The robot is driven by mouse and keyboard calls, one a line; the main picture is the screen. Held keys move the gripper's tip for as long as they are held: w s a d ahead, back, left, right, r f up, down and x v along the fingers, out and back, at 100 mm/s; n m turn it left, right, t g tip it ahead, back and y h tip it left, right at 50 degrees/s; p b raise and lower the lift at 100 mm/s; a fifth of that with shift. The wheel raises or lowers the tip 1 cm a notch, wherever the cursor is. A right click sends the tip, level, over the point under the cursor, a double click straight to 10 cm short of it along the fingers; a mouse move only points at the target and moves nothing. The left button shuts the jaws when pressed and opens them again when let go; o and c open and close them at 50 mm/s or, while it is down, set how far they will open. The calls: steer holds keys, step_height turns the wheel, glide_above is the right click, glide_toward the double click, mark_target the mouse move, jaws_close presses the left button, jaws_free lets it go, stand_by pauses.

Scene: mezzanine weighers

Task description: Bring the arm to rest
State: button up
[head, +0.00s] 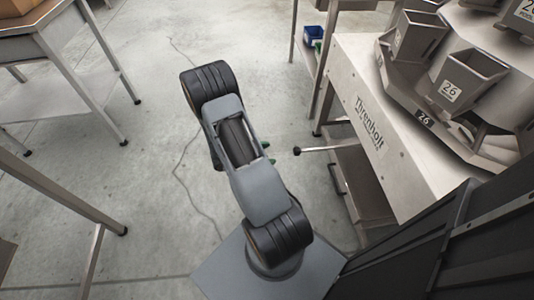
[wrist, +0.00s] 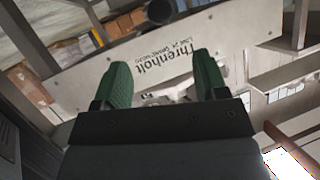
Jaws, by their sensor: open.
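My arm stands folded in the middle of the head view, above the concrete floor. My gripper shows in the wrist view (wrist: 165,85), with its two green fingers spread apart and nothing between them. Beyond the fingers in the wrist view is the pale panel marked Threnholt (wrist: 200,50). The fingers appear apart from it.
The Threnholt weigher (head: 375,120) stands at right, with grey buckets marked 26 (head: 468,82). A black-knobbed lever (head: 318,149) sticks out from it towards my arm. A metal table (head: 50,62) is at upper left. Open floor (head: 150,160) lies left of my arm.

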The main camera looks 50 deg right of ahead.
stand_by(0.3)
steer(key=w+a+r+n+t+y+p, duration=0.4)
steer(key=w+r+t+p, duration=0.45)
steer(key=w+r, duration=0.45)
steer(key=w+a+r+n+t+y+p, duration=0.35)
steer(key=a+r, duration=0.25)
steer(key=r, duration=0.2)
steer(key=w+a+r+n+t+y+p, duration=0.2)
steer(key=a+r+n, duration=0.25)
steer(key=r, duration=0.35)
steer(key=s+a+r+n+y+p, duration=0.3)
steer(key=a+r+n+p, duration=0.2)
steer(key=a+r, duration=0.4)
steer(key=s+a+r+n+g+p, duration=0.2)
steer(key=s+r+n+g+p, duration=0.2)
steer(key=s+r+n+p, duration=0.3)
steer(key=s+r+n, duration=0.1)
steer(key=s+r, duration=0.4)
steer(key=s, duration=0.3)
steer(key=shift+r, duration=0.35)
steer(key=shift+s+d+n+g, duration=0.15)
steer(key=shift+s+n+g, duration=0.15)
steer(key=shift+s, duration=0.15)
steer(key=shift+c, duration=0.3)
